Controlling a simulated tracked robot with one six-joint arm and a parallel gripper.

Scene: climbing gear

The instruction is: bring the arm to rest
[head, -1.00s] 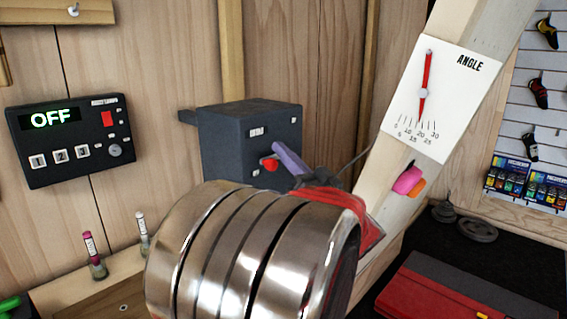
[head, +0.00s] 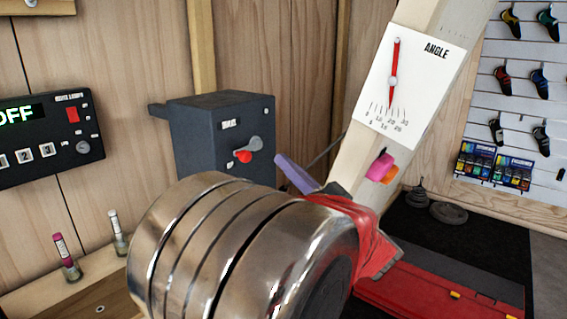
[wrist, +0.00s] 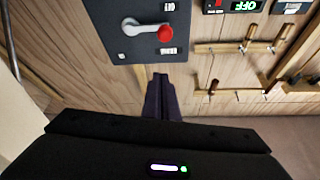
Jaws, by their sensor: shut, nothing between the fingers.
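My gripper shows as purple fingers (head: 293,172) in the head view, beyond my arm's big metal joint and red wrist part. In the wrist view my gripper's fingers (wrist: 160,82) lie together, shut and empty. A dark grey box (head: 205,140) on the wall carries a grey lever with a red knob (head: 243,156). In the head view the fingers are below and right of the knob, with a gap in the picture. In the wrist view the box (wrist: 120,38) and its red-knobbed lever (wrist: 150,28) are above the fingertips, apart from them.
A sloping wooden beam with an angle gauge (head: 405,85) and a pink hold (head: 380,166) stands right of the gripper. A red case (head: 430,295) lies on the dark mat below. A control panel reading OFF (head: 45,140) and two small bottles (head: 68,268) are at left.

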